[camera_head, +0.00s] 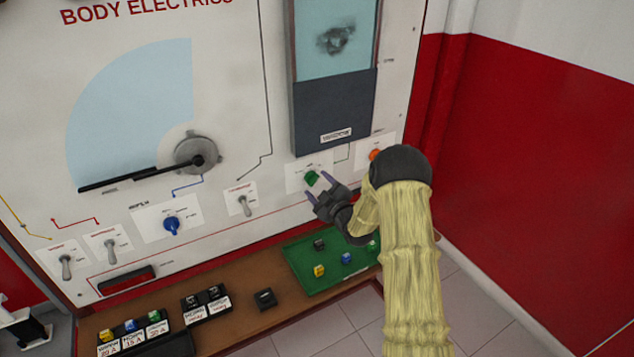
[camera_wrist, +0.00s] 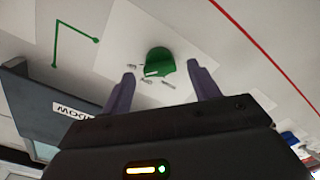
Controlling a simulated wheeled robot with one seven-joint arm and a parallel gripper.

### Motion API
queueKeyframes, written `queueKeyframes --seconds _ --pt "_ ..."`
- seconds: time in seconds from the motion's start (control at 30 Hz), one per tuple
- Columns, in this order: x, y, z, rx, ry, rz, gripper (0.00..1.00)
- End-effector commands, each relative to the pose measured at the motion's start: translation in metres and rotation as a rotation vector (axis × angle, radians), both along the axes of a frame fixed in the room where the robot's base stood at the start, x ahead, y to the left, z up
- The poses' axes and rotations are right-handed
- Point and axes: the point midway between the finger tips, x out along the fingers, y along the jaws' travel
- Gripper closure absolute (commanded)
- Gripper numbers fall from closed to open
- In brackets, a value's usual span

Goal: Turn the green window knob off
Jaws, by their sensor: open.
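The green window knob (camera_head: 311,178) sits on a white label plate on the panel, below the dark window box. In the wrist view the green knob (camera_wrist: 160,62) has a white pointer mark on its lower side, and it lies just beyond and between my fingertips. My gripper (camera_head: 318,187) is open at the knob, with one purple finger on each side in the picture. In the wrist view my gripper (camera_wrist: 160,72) shows its two fingers spread wide and apart from the knob. Small print beside the knob is too blurred to read.
An orange knob (camera_head: 375,154) is right of the green one, partly behind my arm. A blue knob (camera_head: 171,224) and toggle switches are to the left. Below, a green tray (camera_head: 300,262) with small coloured pieces lies on the brown ledge (camera_head: 243,322). A red wall stands at right.

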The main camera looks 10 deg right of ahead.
Motion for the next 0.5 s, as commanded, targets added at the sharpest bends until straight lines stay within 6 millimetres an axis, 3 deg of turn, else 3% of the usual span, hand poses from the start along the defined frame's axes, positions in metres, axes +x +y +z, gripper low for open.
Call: queueKeyframes --seconds 0.17,0.43,0.5 --pt "0.0131 0.0045 0.0004 0.0 0.0 0.0 0.39" --pt "0.0145 0.0049 -0.0001 0.0 0.0 0.0 0.39" --pt "0.0144 0.0048 -0.0001 0.0 0.0 0.0 0.49"
